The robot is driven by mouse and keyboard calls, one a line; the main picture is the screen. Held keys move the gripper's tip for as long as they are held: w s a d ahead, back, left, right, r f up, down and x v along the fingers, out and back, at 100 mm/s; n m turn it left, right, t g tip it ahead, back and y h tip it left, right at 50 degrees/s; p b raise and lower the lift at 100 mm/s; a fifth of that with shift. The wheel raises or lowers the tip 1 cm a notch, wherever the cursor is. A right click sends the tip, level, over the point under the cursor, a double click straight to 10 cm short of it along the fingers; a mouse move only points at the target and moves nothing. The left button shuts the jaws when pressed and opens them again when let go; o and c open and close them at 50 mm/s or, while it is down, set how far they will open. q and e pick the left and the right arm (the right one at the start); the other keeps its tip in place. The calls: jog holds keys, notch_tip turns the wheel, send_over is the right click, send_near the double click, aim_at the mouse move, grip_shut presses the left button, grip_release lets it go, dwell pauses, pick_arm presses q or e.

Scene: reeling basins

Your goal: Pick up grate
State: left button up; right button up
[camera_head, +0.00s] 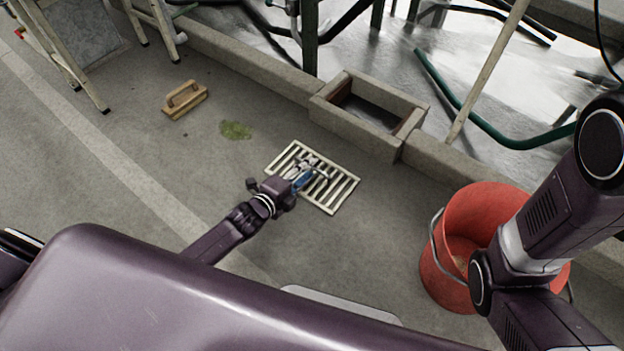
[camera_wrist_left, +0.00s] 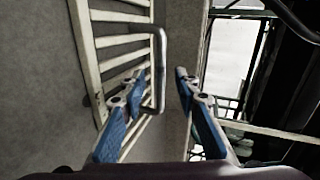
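The grate (camera_head: 338,192), a pale slatted rectangle, lies on the concrete floor in the middle of the head view. Its slats also show at left in the left wrist view (camera_wrist_left: 122,42). A grey bent handle (camera_wrist_left: 161,50) stands up from it. My left gripper (camera_head: 314,171) is over the grate, hiding part of it. In the left wrist view, its blue-padded fingers (camera_wrist_left: 160,76) are apart, with the handle appearing between the fingertips. I see no contact with the handle. My right arm crosses the right of the head view, but its gripper is not visible.
A concrete-walled basin (camera_head: 328,103) adjoins the low kerb behind the grate. A red bucket (camera_head: 455,225) stands at right. A wooden float (camera_head: 184,101) and a green stain (camera_head: 235,130) are on the floor at left. The floor between them is clear.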

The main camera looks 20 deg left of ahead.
pick_arm(q)
jog(key=shift+w+d+f, duration=0.2)
jog(key=shift+w, duration=0.35)
jog(key=shift+c, duration=0.3)
grip_shut()
jog(key=shift+r, duration=0.2)
